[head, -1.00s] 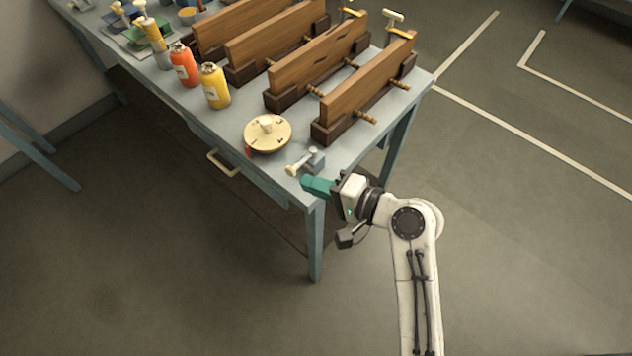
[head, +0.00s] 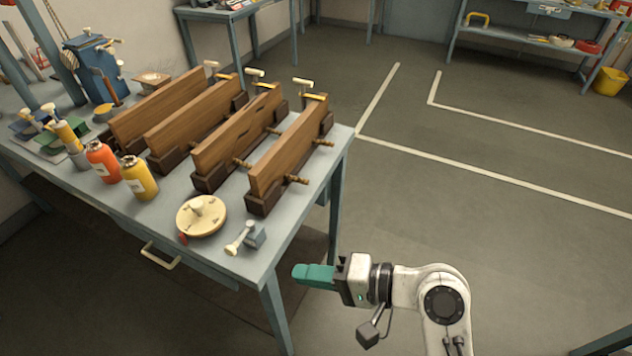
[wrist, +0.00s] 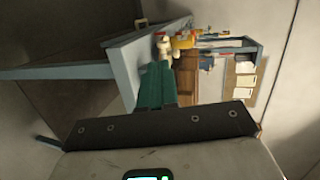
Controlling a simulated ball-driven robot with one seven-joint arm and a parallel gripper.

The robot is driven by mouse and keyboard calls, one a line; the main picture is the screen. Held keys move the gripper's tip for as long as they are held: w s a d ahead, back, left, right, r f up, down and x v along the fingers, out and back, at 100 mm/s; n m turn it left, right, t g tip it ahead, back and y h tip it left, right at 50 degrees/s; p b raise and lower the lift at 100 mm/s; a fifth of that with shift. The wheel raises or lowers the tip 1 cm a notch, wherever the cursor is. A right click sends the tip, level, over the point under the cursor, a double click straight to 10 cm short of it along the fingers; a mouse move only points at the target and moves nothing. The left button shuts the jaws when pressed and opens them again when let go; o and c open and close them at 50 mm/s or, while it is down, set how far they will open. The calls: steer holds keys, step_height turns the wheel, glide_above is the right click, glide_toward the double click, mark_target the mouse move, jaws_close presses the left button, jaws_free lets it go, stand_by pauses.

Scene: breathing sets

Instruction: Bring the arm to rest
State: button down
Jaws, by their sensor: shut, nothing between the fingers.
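My gripper (head: 300,273) has teal fingers, shut and empty, pointing left in the head view. It is beside the near right corner of the blue-grey workbench (head: 222,263), in front of the bench's right side. My white arm (head: 415,280) comes up from the lower right, bent at a dark round joint. In the wrist view the teal fingers (wrist: 157,80) lie together in the middle, with the bench (wrist: 125,52) beyond them, seen sideways.
On the bench stand several wooden boards in dark clamps (head: 290,150), a round cream dial (head: 201,215), a small metal tool (head: 247,238), a yellow bottle (head: 139,178) and an orange bottle (head: 102,160). Open floor (head: 450,215) with white lines lies to the right.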

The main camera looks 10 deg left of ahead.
steer(key=s+d+f+h, duration=0.45)
steer(key=d+f, duration=0.25)
steer(key=d, duration=0.2)
steer(key=s+d+f+h, duration=0.4)
steer(key=s+d+f, duration=0.1)
steer(key=d+f, duration=0.25)
steer(key=s+d+n+g+h, duration=0.1)
steer(key=s+d+h, duration=0.5)
steer(key=s+d, duration=0.6)
steer(key=d+f, duration=0.1)
steer(key=d, duration=0.2)
steer(key=shift+g, duration=0.3)
steer(key=c, duration=1.8)
jaws_free()
steer(key=shift+a+h, duration=0.1)
steer(key=shift+h, duration=0.15)
steer(key=shift+c, duration=0.2)
